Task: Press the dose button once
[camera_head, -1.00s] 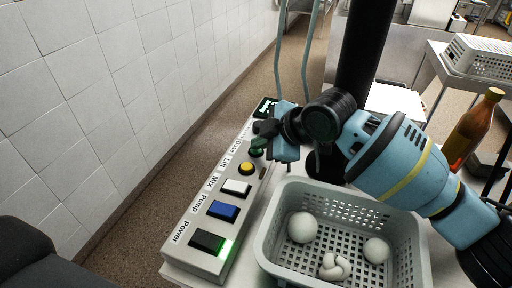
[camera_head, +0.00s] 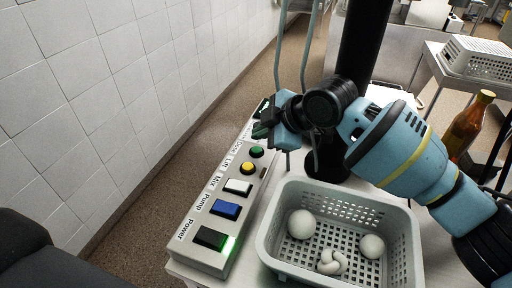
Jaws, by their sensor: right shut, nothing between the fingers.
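A pale control box (camera_head: 205,254) slopes away beside the wall, with a row of labelled buttons. The round green button (camera_head: 256,152) lies beyond the yellow one, beside a small label that seems to read Dose. The green button is uncovered and its top shows. My right gripper (camera_head: 266,131) is shut and empty, just beyond the green button and apart from it in the picture. Its fingers hide part of the far end of the box. Its exact height over the box is hard to tell. My left gripper is not in view.
Nearer on the box are a yellow button (camera_head: 247,168), a white one (camera_head: 238,187), a blue one (camera_head: 226,209) and a green-lit power switch (camera_head: 210,238). A perforated basket (camera_head: 268,240) with white objects stands close on the right. An orange bottle (camera_head: 467,128) stands farther right.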

